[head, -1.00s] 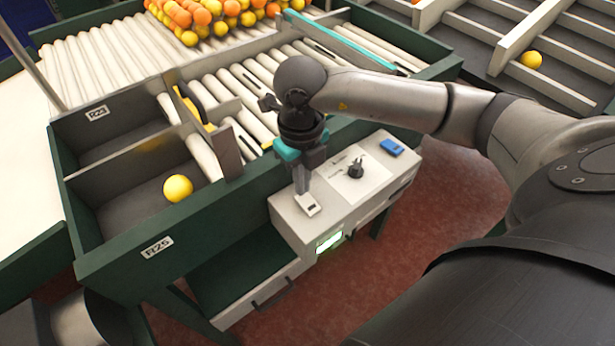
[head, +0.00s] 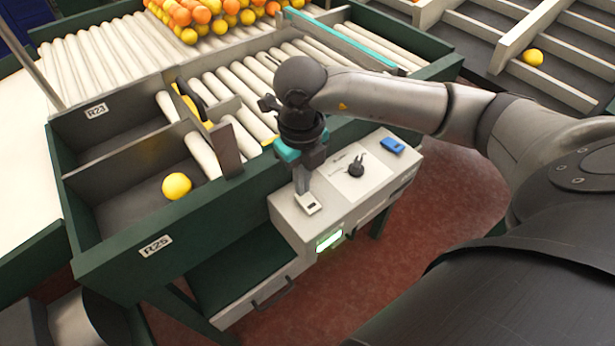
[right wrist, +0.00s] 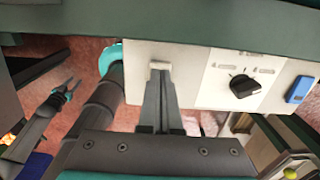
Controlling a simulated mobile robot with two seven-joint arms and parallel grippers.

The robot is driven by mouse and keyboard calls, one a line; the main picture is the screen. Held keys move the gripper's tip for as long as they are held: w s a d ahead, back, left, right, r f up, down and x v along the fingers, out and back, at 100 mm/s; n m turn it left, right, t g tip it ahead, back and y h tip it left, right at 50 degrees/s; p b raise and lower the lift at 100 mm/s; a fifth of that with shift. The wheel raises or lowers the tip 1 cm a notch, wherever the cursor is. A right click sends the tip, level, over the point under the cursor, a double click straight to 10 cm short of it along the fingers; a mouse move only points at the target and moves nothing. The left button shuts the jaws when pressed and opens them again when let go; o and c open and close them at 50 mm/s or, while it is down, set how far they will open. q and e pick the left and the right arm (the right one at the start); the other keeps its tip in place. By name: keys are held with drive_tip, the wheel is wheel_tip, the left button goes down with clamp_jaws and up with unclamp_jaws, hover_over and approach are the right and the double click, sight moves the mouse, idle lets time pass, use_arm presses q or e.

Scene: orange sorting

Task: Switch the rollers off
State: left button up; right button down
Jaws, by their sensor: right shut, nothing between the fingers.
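The off-white control box (head: 350,185) is fixed to the front of the green roller machine. A small pale rocker switch (head: 308,204) sits at its left end, and it shows in the right wrist view (right wrist: 160,66). My right gripper (head: 304,191) is shut and empty, pointing down with its tips at the switch; contact is unclear. A black rotary knob (head: 356,167) and a blue button (head: 393,146) sit further right. A green lamp (head: 329,240) glows on the front face. The white rollers (head: 240,80) lie behind. My left gripper (right wrist: 66,88) appears open, away from the box.
A yellow fruit (head: 177,186) lies in the R25 bin, next to the empty R23 bin (head: 95,135). Oranges and yellow fruit (head: 215,15) sit on the rollers at the back. Another yellow fruit (head: 533,57) lies in the right lanes. Red floor (head: 420,240) is clear in front.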

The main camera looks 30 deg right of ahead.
drive_tip(key=shift+f+b, duration=0.5)
drive_tip(key=shift+f, duration=0.1)
idle(0.3)
drive_tip(key=shift+r+p, duration=2.45)
drive_tip(key=shift+r, duration=1.15)
drive_tip(key=shift+f, duration=0.1)
